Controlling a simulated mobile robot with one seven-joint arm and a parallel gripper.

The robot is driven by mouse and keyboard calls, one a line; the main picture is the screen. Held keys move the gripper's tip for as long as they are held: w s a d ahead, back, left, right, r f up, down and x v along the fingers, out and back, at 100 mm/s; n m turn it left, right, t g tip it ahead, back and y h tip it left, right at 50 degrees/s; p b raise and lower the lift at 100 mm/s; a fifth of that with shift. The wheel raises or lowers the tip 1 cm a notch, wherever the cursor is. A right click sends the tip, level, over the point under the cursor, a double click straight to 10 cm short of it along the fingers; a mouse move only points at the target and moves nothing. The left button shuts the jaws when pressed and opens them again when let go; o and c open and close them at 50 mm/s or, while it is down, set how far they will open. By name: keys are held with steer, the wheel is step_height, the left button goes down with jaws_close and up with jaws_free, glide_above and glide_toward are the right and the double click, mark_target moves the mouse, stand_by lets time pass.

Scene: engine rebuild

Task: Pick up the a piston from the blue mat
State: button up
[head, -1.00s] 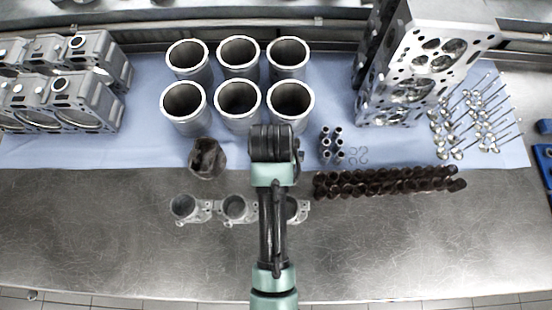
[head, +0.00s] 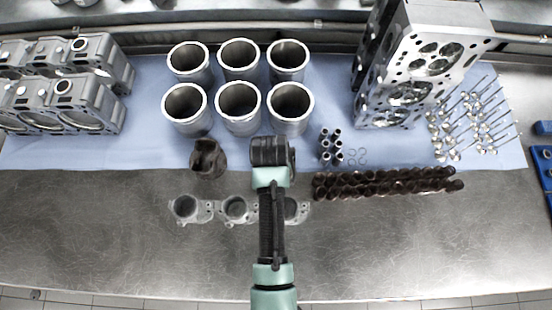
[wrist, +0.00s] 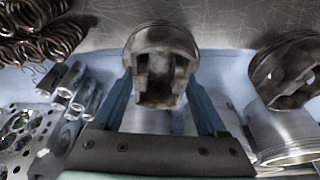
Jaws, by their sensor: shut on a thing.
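In the wrist view my gripper (wrist: 160,105) has its two blue fingers closed on the sides of a dark, worn piston (wrist: 160,62). The piston's hollow underside faces the camera. In the head view my arm hides this piston and the fingers. A second piston (head: 208,158) stands on the front edge of the blue mat (head: 130,150), left of my arm. It also shows at the right of the wrist view (wrist: 290,75). I cannot tell whether the held piston touches the mat.
Several cylinder liners (head: 240,104) stand behind my gripper. A row of springs (head: 385,183), small metal sleeves (head: 330,146) and a cylinder head (head: 425,70) are to the right. A metal casting with round openings (head: 236,210) lies in front, partly under my arm.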

jaws_close()
